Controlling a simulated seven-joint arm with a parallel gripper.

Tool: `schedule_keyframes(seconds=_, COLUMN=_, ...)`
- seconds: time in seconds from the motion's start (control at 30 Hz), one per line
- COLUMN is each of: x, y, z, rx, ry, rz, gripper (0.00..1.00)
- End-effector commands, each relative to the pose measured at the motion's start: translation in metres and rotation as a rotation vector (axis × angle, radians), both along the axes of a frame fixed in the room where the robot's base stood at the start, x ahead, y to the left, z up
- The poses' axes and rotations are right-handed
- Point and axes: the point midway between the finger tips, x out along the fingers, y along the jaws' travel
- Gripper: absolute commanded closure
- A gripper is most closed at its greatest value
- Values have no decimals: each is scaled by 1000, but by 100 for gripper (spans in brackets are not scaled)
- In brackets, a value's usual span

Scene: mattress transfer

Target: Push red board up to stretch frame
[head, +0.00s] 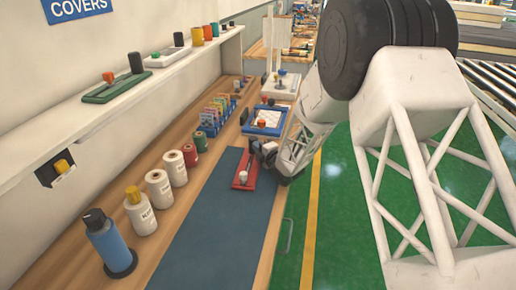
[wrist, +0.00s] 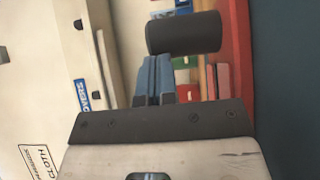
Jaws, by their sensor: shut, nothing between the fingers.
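The red board (head: 238,184) lies lengthwise on the dark blue mat, with a small pale knob (head: 243,175) on its near part. The blue stretch frame (head: 265,131) with a white inside lies just beyond it on the bench. My gripper (head: 257,150) is low at the far right end of the red board; contact is too small to tell. In the wrist view, my gripper (wrist: 153,80) has its blue fingers together with nothing between them. A dark cylinder (wrist: 183,33) lies right across their tips, and the red board (wrist: 237,50) runs along the right side.
The dark blue mat (head: 215,235) is clear in front. Spools (head: 174,168), a white bottle (head: 140,212) and a blue bottle (head: 105,243) line the left side. A rack of colored cards (head: 214,115) stands left of the frame. A shelf (head: 130,95) overhangs the bench's left.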

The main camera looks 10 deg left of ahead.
Motion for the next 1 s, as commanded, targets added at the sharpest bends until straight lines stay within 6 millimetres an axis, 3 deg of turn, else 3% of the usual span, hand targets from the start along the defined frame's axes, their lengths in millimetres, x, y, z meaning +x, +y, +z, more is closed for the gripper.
schedule_keyframes(seconds=0.37, x=11, y=0, z=0, rx=1, ry=-1, rz=-1, gripper=100)
schedule_keyframes(seconds=0.8, x=94, y=7, z=0, rx=1, ry=-2, rz=0, gripper=100)
schedule_keyframes(seconds=1.0, x=107, y=7, z=0, rx=2, ry=-1, rz=0, gripper=100)
